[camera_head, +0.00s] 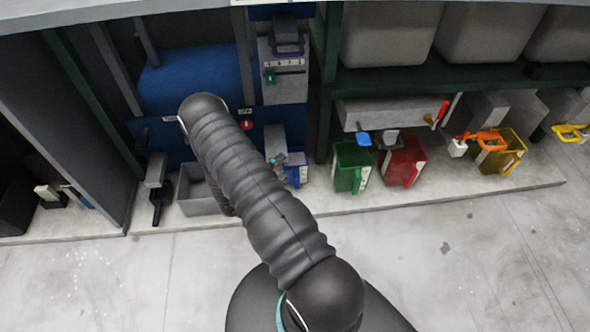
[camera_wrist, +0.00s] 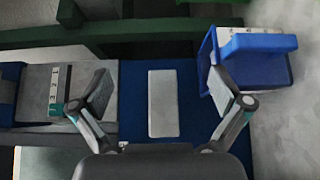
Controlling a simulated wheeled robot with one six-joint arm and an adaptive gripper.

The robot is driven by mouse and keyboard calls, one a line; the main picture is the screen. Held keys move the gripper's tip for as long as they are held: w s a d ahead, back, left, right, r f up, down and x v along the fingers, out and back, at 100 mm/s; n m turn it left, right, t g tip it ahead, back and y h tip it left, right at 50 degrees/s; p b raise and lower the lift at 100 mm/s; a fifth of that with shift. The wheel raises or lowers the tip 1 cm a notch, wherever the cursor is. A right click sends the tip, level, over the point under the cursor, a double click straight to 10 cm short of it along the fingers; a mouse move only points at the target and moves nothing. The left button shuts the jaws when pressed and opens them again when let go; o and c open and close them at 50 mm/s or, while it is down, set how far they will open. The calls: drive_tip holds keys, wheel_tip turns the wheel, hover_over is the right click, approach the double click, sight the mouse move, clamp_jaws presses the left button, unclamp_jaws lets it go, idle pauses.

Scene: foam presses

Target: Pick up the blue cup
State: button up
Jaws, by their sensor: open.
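The blue cup (camera_wrist: 265,72) is at the upper right of the wrist view, a square open container with a broad blue handle across its front and a pale label. A blue cup (camera_head: 298,172) also shows in the head view, low beside my arm and partly hidden. My gripper (camera_wrist: 161,88) is open, its fingers wide apart with nothing held between them. The right finger overlaps the cup's left side in the picture; I cannot tell whether they touch. My arm hides most of the gripper in the head view.
Green (camera_head: 352,166), red (camera_head: 404,160) and yellow (camera_head: 499,152) cups stand to the right on the pale ledge (camera_head: 440,196). A grey open bin (camera_head: 198,192) is left of my arm. A dark green post (camera_head: 328,90) rises near the blue cup. The front floor is clear.

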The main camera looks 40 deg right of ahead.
wheel_tip(320, 180, down, 6)
drive_tip(key=n+t, duration=0.1)
drive_tip(key=t, duration=0.1)
approach(301, 173)
drive_tip(key=shift+a+r+b, duration=0.15)
drive_tip(key=shift+b, duration=0.25)
drive_tip(key=shift+w+d+f, duration=0.15)
drive_tip(key=shift+d+f, duration=0.1)
drive_tip(key=shift+d, duration=0.3)
drive_tip(key=shift+x, duration=3.2)
drive_tip(key=c, duration=1.1)
